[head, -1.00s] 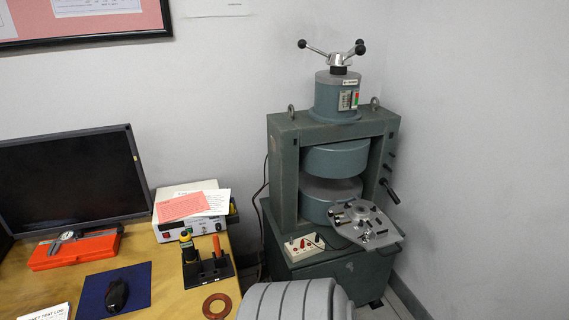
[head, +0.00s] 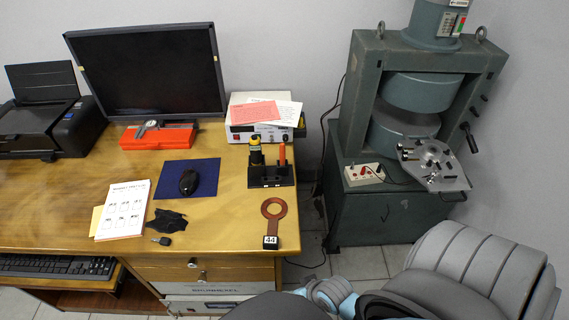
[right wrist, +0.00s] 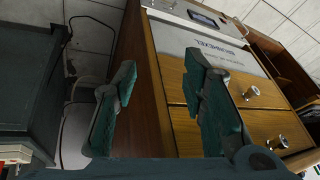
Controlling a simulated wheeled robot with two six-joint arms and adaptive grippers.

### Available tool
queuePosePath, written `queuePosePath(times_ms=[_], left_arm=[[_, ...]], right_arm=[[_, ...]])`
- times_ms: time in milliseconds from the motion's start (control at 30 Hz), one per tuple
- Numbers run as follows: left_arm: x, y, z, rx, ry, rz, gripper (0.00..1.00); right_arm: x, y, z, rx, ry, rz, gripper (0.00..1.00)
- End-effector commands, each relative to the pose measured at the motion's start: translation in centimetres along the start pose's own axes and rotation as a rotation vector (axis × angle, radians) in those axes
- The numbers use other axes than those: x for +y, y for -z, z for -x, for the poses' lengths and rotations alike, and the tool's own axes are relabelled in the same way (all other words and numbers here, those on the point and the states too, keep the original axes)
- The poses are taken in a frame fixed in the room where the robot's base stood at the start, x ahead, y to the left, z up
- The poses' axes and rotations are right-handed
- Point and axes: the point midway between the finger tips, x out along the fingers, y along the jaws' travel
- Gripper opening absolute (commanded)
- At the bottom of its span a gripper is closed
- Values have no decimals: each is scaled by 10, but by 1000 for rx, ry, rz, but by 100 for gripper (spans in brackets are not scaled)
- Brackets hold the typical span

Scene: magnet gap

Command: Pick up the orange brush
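The likely orange brush is an upright orange-red handle (head: 282,155) in a black stand (head: 270,176), near the desk's right edge in the head view. Its lower end is hidden in the stand. A yellow-and-black tool (head: 256,153) stands beside it on the left. My right gripper (right wrist: 160,68) is open and empty in the right wrist view, with the desk's wooden side and drawers beyond its fingers. The brush does not show in that view. My left gripper is not in view.
A copper-coloured ring paddle (head: 273,212) lies in front of the stand. A white instrument box (head: 243,134) is behind it. A green magnet (head: 360,150) stands right, across a floor gap.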

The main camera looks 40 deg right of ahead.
Motion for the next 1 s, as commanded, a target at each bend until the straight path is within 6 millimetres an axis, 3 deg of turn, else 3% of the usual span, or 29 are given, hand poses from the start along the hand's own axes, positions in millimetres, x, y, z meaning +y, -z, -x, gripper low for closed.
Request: queuePosePath(times_ms=[167, 300, 400, 467, 533, 700, 800, 1000], left_arm=[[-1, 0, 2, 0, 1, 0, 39], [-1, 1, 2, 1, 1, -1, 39], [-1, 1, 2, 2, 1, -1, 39], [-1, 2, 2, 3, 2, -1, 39], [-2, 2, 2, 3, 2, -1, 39], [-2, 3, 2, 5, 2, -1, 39], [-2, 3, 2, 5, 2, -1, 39], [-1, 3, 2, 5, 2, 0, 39]], right_arm=[[-52, 58, 70, 102, 159, -134, 39], [-102, 119, 104, 200, 503, -626, 39], [-111, 164, 122, 213, 760, -1045, 39], [-102, 190, 128, 209, 907, -1316, 39], [-79, 218, 133, 206, 1073, -1625, 39], [8, 262, 138, 227, 1471, -2278, 39], [48, 272, 138, 253, 1638, -2484, 39], [62, 314, 122, 261, 1693, -2534, 39]])
